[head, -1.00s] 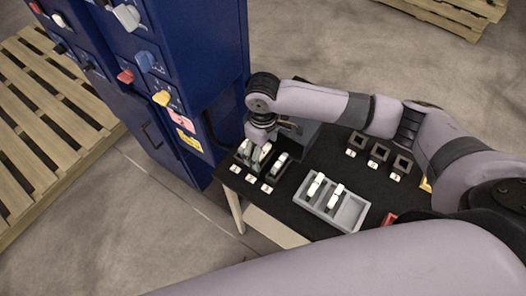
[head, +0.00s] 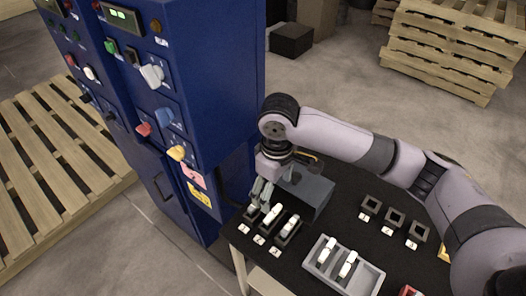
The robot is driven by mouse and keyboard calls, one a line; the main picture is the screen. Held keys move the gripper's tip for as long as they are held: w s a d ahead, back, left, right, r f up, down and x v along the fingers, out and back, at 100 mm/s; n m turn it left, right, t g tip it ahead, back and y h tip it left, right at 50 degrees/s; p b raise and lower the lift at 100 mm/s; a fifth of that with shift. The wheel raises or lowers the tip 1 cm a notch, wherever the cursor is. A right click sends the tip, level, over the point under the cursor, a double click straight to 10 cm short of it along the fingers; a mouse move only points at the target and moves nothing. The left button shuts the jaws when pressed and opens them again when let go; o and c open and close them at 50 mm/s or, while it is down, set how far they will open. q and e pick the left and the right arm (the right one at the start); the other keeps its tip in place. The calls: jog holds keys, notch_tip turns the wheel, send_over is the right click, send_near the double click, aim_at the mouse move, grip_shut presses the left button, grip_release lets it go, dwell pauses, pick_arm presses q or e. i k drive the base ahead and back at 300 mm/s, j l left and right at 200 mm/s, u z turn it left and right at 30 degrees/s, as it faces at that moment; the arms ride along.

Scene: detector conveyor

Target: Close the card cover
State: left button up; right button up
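My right gripper (head: 263,192) comes in from the right and points down at the table's left end, close above the black holders. Its fingers are small and look close together; I cannot tell whether they are open or shut. The left black holder (head: 252,214) is just below it, and white pieces stand in the middle holder (head: 270,216) and the right holder (head: 288,229). A grey box-like block (head: 312,192) stands just behind, partly hidden by my wrist. I cannot tell for sure which part is the card cover. My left gripper is out of view.
A blue cabinet (head: 222,100) with knobs stands close left of the gripper. On the black table (head: 345,215) are a grey tray (head: 372,280) with two white pieces and several empty black square holders (head: 395,219). Pallets (head: 450,50) stand behind.

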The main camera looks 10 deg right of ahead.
aim_at(317, 191)
jog(key=k+j, duration=0.2)
jog(key=k, duration=0.3)
jog(key=k+j, duration=0.2)
jog(key=k, duration=0.25)
